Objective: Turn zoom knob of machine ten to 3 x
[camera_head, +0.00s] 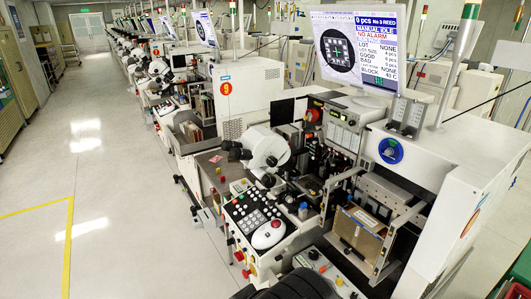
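The nearest bonding machine (415,150) fills the right side of the head view. No number on it can be read; the machine behind it bears a round orange sign with 9 (225,88). A white microscope head (265,147) with dark eyepieces (236,151) pointing left stands at the front of the nearest machine. Small dark parts show on the microscope, but I cannot tell which is the zoom knob, and no scale mark is legible. My gripper is not in view. A dark ribbed shape at the bottom edge may be part of me.
A control panel (256,216) with a keypad and a white mouse-like device (268,235) juts out below the microscope. A monitor (353,50) reading NO ALARM stands above. A row of similar machines recedes behind. Open floor (120,200) with a yellow line (69,250) lies to the left.

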